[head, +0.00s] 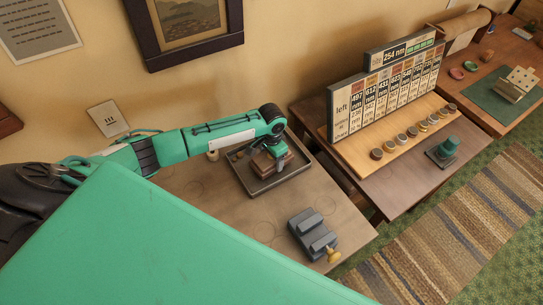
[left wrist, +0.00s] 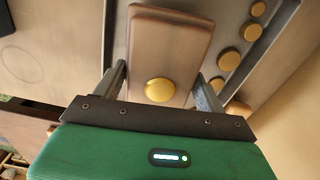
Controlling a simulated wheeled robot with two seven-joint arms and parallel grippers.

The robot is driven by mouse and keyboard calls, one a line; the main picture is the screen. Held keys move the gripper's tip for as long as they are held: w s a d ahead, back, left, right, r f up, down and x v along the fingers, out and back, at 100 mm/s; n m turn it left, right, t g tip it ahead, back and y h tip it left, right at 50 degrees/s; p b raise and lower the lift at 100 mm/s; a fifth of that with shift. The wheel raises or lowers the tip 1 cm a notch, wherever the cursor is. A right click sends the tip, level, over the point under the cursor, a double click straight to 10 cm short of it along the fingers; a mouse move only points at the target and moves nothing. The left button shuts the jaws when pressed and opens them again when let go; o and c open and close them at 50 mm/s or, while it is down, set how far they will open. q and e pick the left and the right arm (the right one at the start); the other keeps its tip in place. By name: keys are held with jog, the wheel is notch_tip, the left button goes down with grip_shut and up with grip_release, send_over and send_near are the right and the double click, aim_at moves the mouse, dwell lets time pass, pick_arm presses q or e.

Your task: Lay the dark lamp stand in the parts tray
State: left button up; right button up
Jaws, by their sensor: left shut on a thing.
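The parts tray (head: 284,184) is a dark, shallow, rimmed tray on the near table, and its grey rim also shows in the left wrist view (left wrist: 277,38). My left gripper (head: 272,150) points down over the tray. In the left wrist view its two fingers (left wrist: 160,74) are closed on the sides of a brown, rounded block-like stand (left wrist: 170,45) with a brass disc, probably the lamp stand. The stand (head: 265,165) is within the tray's outline in the head view; I cannot tell whether it touches the floor. My right gripper is out of view.
Several brass discs (left wrist: 228,59) lie along one side of the tray. A grey fixture with a brass knob (head: 312,232) stands on the near table's right end. A labelled rack (head: 385,95) stands on the second table. The near table's middle (head: 225,205) is mostly clear.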

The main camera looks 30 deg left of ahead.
pick_arm(q)
jog(key=shift+f, duration=0.1)
jog(key=shift+f, duration=1.25)
jog(key=o, duration=1.2)
jog(key=shift+c, duration=0.2)
jog(key=shift+r, duration=0.1)
jog(key=shift+r+p, duration=2.95)
jog(key=shift+p, duration=0.25)
